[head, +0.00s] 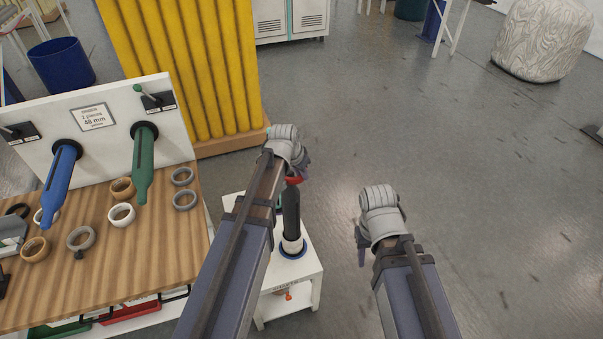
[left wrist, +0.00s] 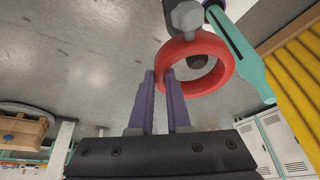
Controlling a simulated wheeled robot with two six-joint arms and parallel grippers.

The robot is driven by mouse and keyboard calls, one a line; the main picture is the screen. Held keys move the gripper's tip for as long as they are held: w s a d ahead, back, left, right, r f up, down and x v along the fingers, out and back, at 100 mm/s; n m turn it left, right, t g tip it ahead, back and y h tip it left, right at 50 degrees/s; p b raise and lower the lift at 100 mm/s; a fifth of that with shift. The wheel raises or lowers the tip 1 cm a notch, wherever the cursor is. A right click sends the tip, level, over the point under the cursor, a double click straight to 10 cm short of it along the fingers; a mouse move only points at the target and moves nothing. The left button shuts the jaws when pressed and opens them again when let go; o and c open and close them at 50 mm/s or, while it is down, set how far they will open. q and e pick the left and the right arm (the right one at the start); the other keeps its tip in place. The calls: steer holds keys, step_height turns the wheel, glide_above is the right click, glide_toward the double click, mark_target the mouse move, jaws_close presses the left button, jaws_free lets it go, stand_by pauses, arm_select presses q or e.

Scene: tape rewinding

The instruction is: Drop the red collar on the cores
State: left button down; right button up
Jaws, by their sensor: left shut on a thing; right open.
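The red collar (head: 293,181) shows partly behind my left gripper (head: 301,170), near the top of a dark upright post (head: 291,212). In the left wrist view the purple fingers are shut on the near rim of the red collar (left wrist: 222,72). A dark round end (left wrist: 197,62) shows through the collar's opening; I cannot tell whether it is inside the ring or beyond it. A white core (head: 292,246) sits around the post's foot on a white stand (head: 310,268). My right gripper (head: 364,248) is open and empty, right of the stand over bare floor.
A wooden-topped bench (head: 180,270) on the left carries several loose rings, with blue (head: 58,180) and green (head: 144,160) mandrels projecting from its white back panel. A yellow ribbed panel (head: 185,70) stands behind. A teal slotted rod (left wrist: 240,52) is beside the collar.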

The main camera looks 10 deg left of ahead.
arm_select(q)
step_height(320, 180, down, 6)
steer(key=b, duration=0.5)
steer(key=shift+r, duration=0.15)
steer(key=c, duration=0.8)
jaws_free()
steer(key=shift+r, duration=0.1)
steer(key=p+v, duration=0.7)
steer(key=shift+s+r, duration=0.2)
steer(key=shift+r, duration=0.2)
